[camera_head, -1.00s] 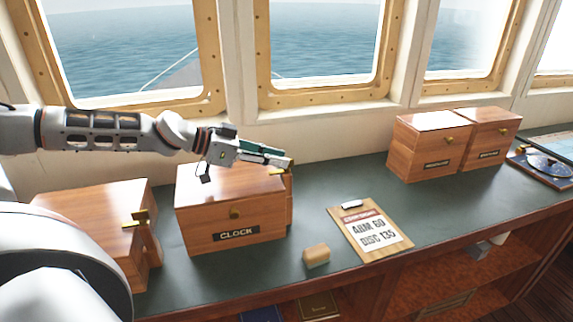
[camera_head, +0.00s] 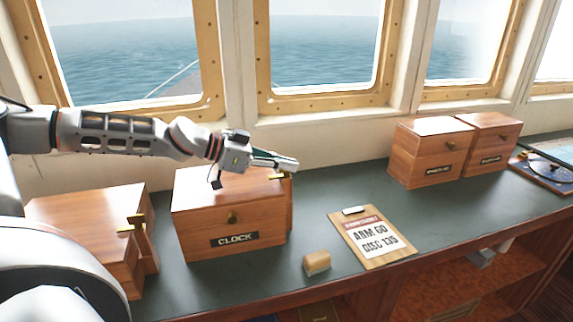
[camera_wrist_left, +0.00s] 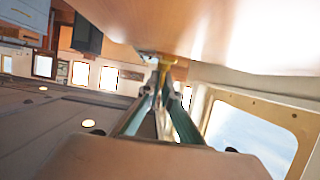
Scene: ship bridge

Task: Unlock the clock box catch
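Contact cannot be told. My right gripper is not in view.
Another wooden box (camera_head: 85,225) with a brass catch stands at left. Two labelled wooden boxes (camera_head: 428,152) stand at back right. A clipboard (camera_head: 372,237) and a small wooden block (camera_head: 317,262) lie in front. The counter (camera_head: 340,185) right of the clock box is clear.

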